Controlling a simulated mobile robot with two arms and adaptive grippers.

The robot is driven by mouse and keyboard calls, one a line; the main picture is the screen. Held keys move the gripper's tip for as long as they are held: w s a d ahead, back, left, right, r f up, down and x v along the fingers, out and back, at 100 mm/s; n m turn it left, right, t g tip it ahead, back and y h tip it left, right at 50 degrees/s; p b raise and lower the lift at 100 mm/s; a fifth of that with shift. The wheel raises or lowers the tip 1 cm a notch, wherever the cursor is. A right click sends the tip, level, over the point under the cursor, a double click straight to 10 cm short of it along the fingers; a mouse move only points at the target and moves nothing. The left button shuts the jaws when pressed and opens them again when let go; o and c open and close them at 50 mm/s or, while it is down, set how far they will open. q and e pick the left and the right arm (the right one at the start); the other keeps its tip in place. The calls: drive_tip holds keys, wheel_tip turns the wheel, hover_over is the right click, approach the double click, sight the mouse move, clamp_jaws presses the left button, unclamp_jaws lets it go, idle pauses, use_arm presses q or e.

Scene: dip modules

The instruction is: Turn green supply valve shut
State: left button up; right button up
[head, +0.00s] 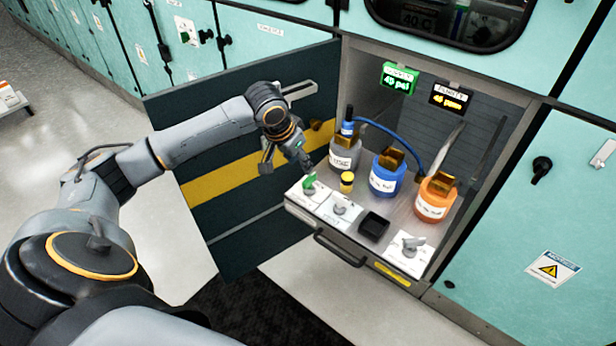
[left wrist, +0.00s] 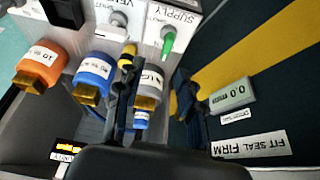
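The green supply valve (head: 309,183) stands on a white plate at the left end of the pulled-out tray (head: 345,195) in the head view. In the left wrist view the green handle (left wrist: 168,42) shows at the top, beside an upside-down SUPPLY label (left wrist: 172,16). My left gripper (head: 285,165) is open, just above and behind the valve, with its fingers apart. In the left wrist view the fingers (left wrist: 152,98) hold nothing, and the valve lies beyond their tips, not touched. My right gripper is not in view. The supply display (head: 399,78) seems to read 45 psi.
A grey bottle (head: 345,154), a blue bottle (head: 386,180) and an orange bottle (head: 434,203) stand behind the valves. The open cabinet door (head: 240,235) is on the left.

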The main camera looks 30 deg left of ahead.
sight(309, 178)
use_arm(q)
drive_tip(key=shift+n, duration=0.3)
drive_tip(key=x, duration=0.4)
drive_tip(key=a+x, duration=0.1)
drive_tip(key=x, duration=0.3)
drive_tip(key=w+x, duration=0.1)
drive_tip(key=x, duration=0.3)
drive_tip(key=shift+w+a+f, duration=0.1)
drive_tip(key=shift+a+f, duration=0.1)
drive_tip(key=shift+a, duration=0.05)
clamp_jaws()
